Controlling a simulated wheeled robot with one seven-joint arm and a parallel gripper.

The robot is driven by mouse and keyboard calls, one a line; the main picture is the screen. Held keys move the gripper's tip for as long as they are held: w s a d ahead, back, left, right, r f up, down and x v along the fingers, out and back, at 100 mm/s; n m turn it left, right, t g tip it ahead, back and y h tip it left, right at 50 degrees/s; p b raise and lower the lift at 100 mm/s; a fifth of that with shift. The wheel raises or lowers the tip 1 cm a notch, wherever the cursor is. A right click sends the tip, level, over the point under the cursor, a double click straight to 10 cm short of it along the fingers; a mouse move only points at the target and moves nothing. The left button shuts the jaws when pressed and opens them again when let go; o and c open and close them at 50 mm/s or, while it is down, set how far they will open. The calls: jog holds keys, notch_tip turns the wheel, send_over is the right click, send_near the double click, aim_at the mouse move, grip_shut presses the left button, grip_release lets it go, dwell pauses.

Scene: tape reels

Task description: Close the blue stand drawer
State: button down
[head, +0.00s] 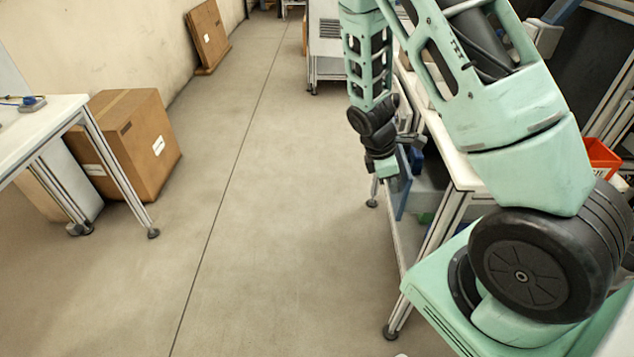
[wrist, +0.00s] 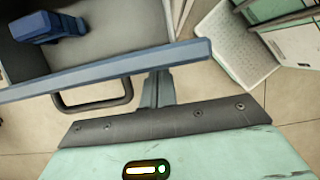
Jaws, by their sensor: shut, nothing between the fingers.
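The blue stand drawer (head: 402,186) stands open, its blue front sticking out from under the white-topped bench on the right. In the wrist view its blue front (wrist: 110,72) runs slantwise across the picture, with a dark bar handle (wrist: 95,106) on its outer face. A blue object (wrist: 48,27) lies inside the grey drawer. My gripper (wrist: 158,88) is shut and empty, with its fingers at the outer side of the front, right of the handle. Whether they touch the front I cannot tell. In the head view the fingertips are not clear beside the front.
The bench's metal legs (head: 432,245) stand close by the drawer. A red bin (head: 602,156) is on the right. A cardboard box (head: 128,142) and a white table (head: 40,122) stand at left. The floor (head: 260,200) between is clear.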

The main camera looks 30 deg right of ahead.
jog(key=s+d, duration=0.2)
jog(key=d, duration=0.1)
jog(key=s+d, duration=0.4)
jog(key=d, duration=0.1)
jog(key=shift+d, duration=0.3)
jog(key=shift+d, duration=0.1)
jog(key=w+a+p, duration=0.1)
jog(key=a, duration=0.1)
jog(key=w+a, duration=0.1)
jog(key=a, duration=0.1)
jog(key=shift+w+r+p, duration=0.2)
jog(key=shift+w+p, duration=0.2)
jog(key=v, duration=0.9)
jog(key=shift+w+a+r, duration=0.1)
jog(key=shift+r, duration=0.1)
